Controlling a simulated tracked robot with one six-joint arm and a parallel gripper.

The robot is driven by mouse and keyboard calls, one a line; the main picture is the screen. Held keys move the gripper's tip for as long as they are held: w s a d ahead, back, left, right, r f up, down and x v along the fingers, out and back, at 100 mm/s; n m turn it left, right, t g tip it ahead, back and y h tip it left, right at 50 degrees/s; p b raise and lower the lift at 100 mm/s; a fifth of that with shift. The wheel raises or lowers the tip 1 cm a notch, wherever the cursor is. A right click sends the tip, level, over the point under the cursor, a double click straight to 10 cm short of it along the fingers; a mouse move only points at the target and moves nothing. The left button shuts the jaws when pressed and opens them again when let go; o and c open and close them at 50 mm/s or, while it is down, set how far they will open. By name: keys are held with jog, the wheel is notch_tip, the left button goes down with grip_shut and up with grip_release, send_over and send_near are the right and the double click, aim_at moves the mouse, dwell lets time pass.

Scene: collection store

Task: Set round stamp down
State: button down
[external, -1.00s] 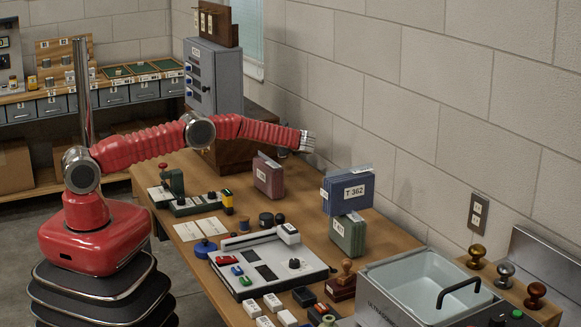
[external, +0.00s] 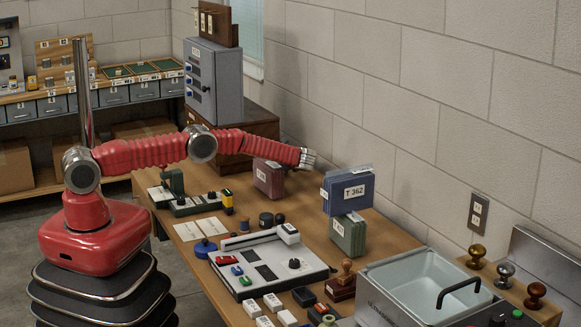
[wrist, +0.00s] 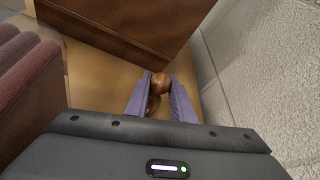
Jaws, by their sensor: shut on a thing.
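My gripper (external: 308,158) is over the far side of the bench, just past the maroon box (external: 269,176). In the wrist view its two purple fingers (wrist: 161,100) are shut on the round stamp, whose brown wooden ball handle (wrist: 159,82) shows between the tips. A lower brown part of the stamp shows below the ball, partly hidden by the fingers. Bench top (wrist: 98,72) lies around and beneath it. I cannot tell whether the stamp touches the bench. In the external view the stamp is not visible.
The maroon box also stands close at left in the wrist view (wrist: 28,90). A brown wooden cabinet (wrist: 125,30) stands just beyond, and the block wall (wrist: 255,70) is at right.

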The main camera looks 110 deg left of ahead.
jog(key=shift+f, duration=0.6)
dwell(0.6)
jog(key=c, duration=1.4)
grip_release()
jog(key=shift+c, duration=0.2)
jog(key=shift+w+d+r, duration=0.2)
jog(key=shift+w+d, duration=0.15)
jog(key=shift+d, duration=0.05)
jog(key=shift+v, duration=1.1)
notch_tip(320, 180, up, 7)
jog(key=shift+s+a+f, duration=0.1)
jog(key=shift+f, duration=0.05)
